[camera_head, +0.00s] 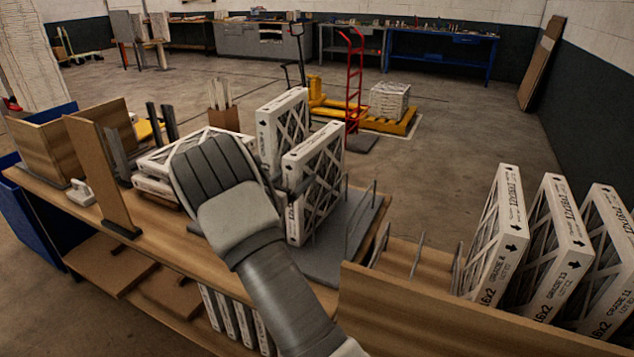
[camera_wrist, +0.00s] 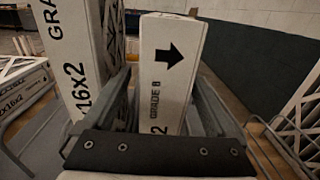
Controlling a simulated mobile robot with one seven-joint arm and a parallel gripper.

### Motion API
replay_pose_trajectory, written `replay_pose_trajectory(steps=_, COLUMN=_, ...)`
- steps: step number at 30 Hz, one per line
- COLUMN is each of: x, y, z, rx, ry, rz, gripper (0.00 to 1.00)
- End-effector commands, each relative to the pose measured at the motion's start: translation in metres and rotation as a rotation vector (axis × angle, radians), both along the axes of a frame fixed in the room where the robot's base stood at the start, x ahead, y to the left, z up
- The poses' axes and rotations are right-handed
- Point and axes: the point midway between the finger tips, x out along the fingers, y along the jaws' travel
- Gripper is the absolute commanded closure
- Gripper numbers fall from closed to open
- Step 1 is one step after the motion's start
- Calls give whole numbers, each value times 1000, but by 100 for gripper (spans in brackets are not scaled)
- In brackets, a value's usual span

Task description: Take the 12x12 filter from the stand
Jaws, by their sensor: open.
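Two white boxed filters stand upright on a grey stand (camera_head: 345,262) with wire dividers, in the head view. The nearer, smaller filter (camera_head: 314,182) is right beside my gripper (camera_head: 287,188), which is partly hidden behind my arm. The taller filter (camera_head: 282,128) stands behind it. In the wrist view, the end face of the nearer filter (camera_wrist: 168,70), marked "GRADE 8" with a black arrow, lies between the two fingers of my open gripper (camera_wrist: 168,98). Its full size label is hidden. The other filter (camera_wrist: 78,50), marked "16x2", is just left of the left finger.
Several filters (camera_head: 497,235) marked "16x2" stand in a wooden rack at the right. Flat filters (camera_head: 150,185) lie left of my arm, near a wooden upright panel (camera_head: 100,175). A red hand truck (camera_head: 354,85) and yellow pallet jack (camera_head: 330,108) stand beyond the bench.

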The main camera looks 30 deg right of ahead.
Motion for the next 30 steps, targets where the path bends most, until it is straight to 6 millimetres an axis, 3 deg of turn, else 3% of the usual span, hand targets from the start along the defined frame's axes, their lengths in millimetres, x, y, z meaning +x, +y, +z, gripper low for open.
replay_pose_trajectory(steps=6, x=16, y=-30, z=-1, rx=1, ry=-1, rz=-3, gripper=9)
replay_pose_trajectory(steps=16, x=21, y=-36, z=-1, rx=1, ry=1, rz=0, gripper=9)
replay_pose_trajectory(steps=30, x=21, y=-35, z=-1, rx=1, ry=1, rz=-1, gripper=92)
